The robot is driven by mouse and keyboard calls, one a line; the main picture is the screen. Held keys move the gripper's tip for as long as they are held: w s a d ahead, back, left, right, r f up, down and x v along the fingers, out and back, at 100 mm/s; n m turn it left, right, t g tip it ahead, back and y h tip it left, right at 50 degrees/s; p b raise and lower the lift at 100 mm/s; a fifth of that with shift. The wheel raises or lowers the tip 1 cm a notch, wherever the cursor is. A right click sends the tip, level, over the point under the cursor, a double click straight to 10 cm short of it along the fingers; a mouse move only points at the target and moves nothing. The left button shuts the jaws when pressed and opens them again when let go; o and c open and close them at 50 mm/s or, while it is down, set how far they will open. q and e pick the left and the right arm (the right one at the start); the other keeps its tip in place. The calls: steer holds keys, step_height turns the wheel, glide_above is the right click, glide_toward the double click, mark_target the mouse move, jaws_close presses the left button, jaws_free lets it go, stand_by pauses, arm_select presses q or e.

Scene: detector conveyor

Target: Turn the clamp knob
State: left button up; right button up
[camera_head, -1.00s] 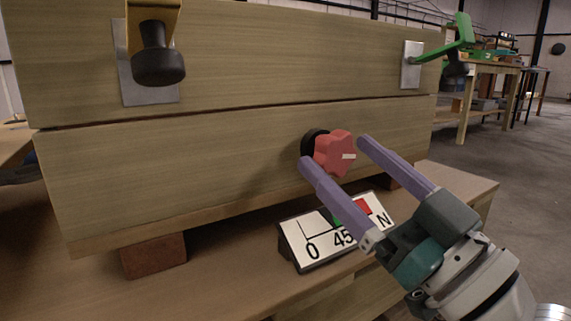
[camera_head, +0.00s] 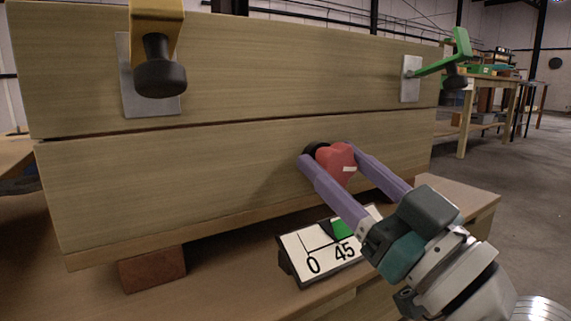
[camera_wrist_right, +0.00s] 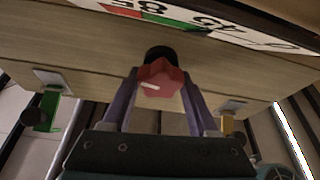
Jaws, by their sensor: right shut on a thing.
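The red clamp knob (camera_head: 337,163) sits on a black base on the front of the lower wooden block (camera_head: 200,175). Its white pointer mark aims right, tilted slightly upward, in the head view. My right gripper (camera_head: 328,154) has one purple finger on each side of the knob and is shut on it. In the right wrist view the knob (camera_wrist_right: 161,80) shows between the two fingers. A tilted sign (camera_head: 325,248) marked 0 and 45, with a green patch, stands below the knob; my gripper hides its right part. My left gripper is not in view.
A yellow clamp with a black tip (camera_head: 160,78) is at the upper left of the upper block, and a green clamp (camera_head: 440,62) at its right. A brick (camera_head: 152,268) supports the block on the wooden bench. Shelving stands at the far right.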

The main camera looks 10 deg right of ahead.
steer(key=c, duration=0.4)
steer(key=shift+r+m+t+h+p, duration=0.15)
steer(key=shift+m+h+p, duration=0.35)
steer(key=shift+m, duration=0.5)
steer(key=shift+f+m+t+h+p, duration=0.1)
steer(key=shift+m+t+h+p, duration=0.3)
steer(key=shift+m, duration=0.6)
steer(key=shift+m+h+p, duration=1)
steer(key=shift+m+h, duration=0.2)
steer(key=shift+m, duration=1.2)
steer(key=o, duration=1.4)
steer(key=shift+c, duration=0.2)
